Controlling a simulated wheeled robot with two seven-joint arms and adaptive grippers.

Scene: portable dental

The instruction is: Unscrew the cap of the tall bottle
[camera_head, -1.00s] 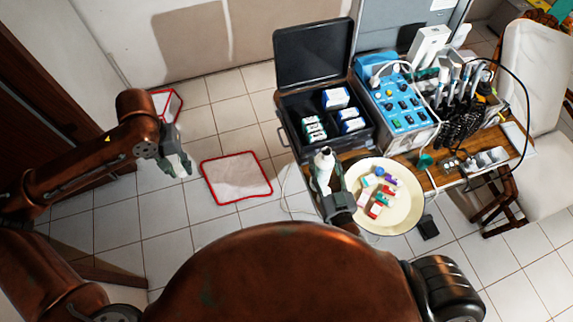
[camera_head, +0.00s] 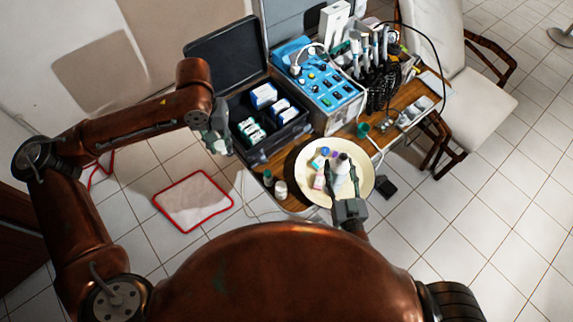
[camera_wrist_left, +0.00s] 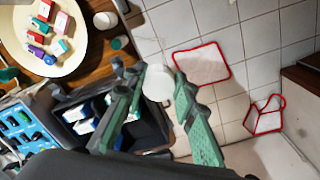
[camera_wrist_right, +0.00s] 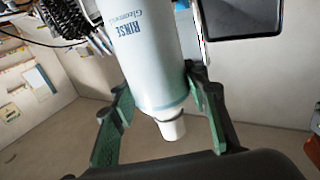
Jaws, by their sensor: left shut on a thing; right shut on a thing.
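In the right wrist view the bottle (camera_wrist_right: 148,62) lies between the fingers (camera_wrist_right: 160,112), with a narrow white end piece; I cannot tell if that is a cap. My left gripper (camera_head: 220,141) is beside the black case, apart from the bottle. In the left wrist view its fingers (camera_wrist_left: 158,90) are shut on a white round thing (camera_wrist_left: 158,83) that looks like a cap.
The cream plate (camera_head: 362,190) holds several small coloured boxes. Two small jars (camera_head: 280,188) stand left of it. The open black case (camera_head: 255,150), blue device (camera_head: 318,85) and a tool rack with cables (camera_head: 375,75) fill the table's back. A red-edged mat (camera_head: 193,202) lies on the floor.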

